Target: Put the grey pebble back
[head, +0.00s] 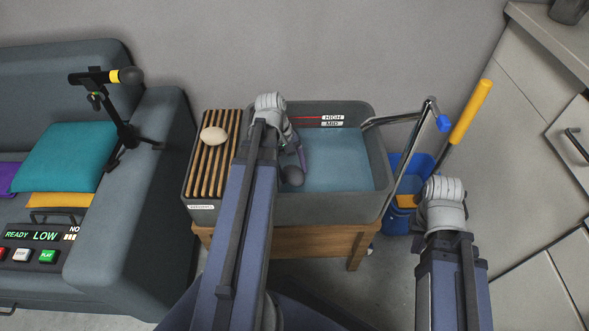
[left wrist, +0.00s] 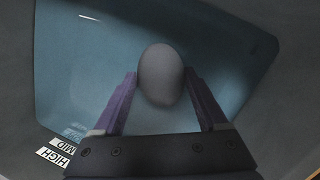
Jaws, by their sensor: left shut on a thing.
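The grey pebble (head: 293,175) is a dark, smooth oval. My left gripper (head: 297,164) is shut on it, and it hangs over the blue water of the basin (head: 378,150). In the left wrist view the pebble (left wrist: 160,75) sits between the two purple fingers of my left gripper (left wrist: 160,85). I cannot tell whether it touches the water. My left forearm covers part of the basin and rack. My right arm's wrist shows at the right of the basin; its jaws are hidden.
A slatted wooden rack (head: 207,168) at the basin's left carries a pale pebble (head: 214,136). A metal faucet (head: 405,150) stands at the basin's right, near a yellow handle (head: 470,112) and a blue bucket (head: 398,215). A sofa (head: 150,190) stands left, a cabinet (head: 500,100) right.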

